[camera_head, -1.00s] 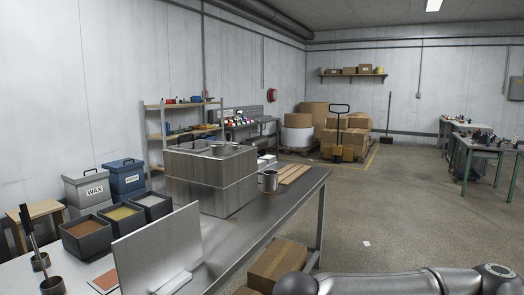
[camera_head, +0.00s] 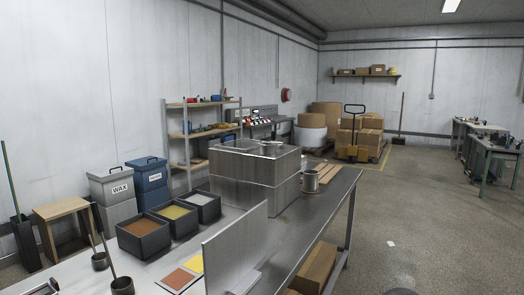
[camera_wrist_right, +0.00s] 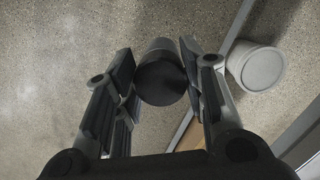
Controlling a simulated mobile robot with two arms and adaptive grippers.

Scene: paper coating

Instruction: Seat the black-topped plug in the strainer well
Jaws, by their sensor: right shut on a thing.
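The black-topped plug (camera_wrist_right: 161,82) is between the fingers of my right gripper (camera_wrist_right: 160,75) in the right wrist view, its round black top facing the camera. My right gripper is shut on it, and the floor shows behind. A steel tank (camera_head: 240,180) with openings in its top stands on the bench in the head view. I cannot tell from here which opening, if any, is the strainer well. My left gripper is in neither current view.
A pale round object (camera_wrist_right: 258,66) is right of the plug in the wrist view. Open floor (camera_head: 430,230) lies right of the bench.

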